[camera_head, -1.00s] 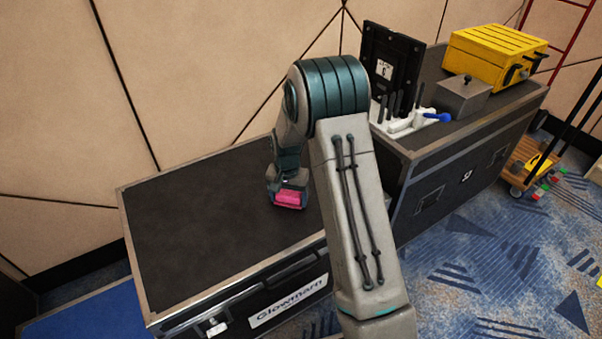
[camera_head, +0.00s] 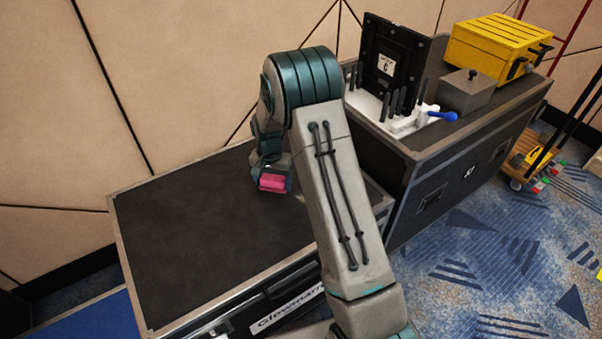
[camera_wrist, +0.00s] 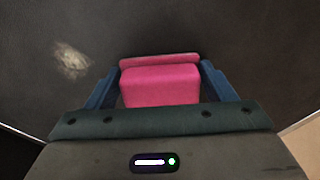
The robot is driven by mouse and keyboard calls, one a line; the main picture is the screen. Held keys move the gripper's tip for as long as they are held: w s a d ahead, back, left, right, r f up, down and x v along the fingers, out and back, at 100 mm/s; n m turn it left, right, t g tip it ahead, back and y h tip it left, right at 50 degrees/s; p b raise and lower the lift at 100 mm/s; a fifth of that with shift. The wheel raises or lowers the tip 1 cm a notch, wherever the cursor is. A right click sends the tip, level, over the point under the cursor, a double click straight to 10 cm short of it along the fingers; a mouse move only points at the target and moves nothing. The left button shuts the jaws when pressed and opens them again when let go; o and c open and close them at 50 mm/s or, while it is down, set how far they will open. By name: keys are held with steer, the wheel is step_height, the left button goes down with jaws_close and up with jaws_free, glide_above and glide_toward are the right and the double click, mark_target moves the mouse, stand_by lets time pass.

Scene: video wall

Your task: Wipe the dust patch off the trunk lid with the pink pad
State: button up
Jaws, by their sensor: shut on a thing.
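The pink pad (camera_wrist: 160,84) is between the two blue fingers of my gripper (camera_wrist: 160,85), which is shut on it. In the head view the pad (camera_head: 273,183) and gripper are over the right part of the dark trunk lid (camera_head: 190,240). I cannot tell whether the pad touches the lid. A pale dust patch (camera_wrist: 71,60) lies on the lid (camera_wrist: 225,30) in the wrist view, left of the pad and a little apart from it. I cannot make out the patch in the head view.
A second dark case stands at the right, with an upright black panel (camera_head: 390,62), a white holder with a blue-handled tool (camera_head: 442,116), a grey box (camera_head: 467,90) and a yellow box (camera_head: 497,48) on it. A panelled wall (camera_head: 180,80) rises behind. The lid's left part is clear.

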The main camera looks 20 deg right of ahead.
steer(key=shift+r+p, duration=2.35)
steer(key=shift+r, duration=1.8)
steer(key=shift+s, duration=0.1)
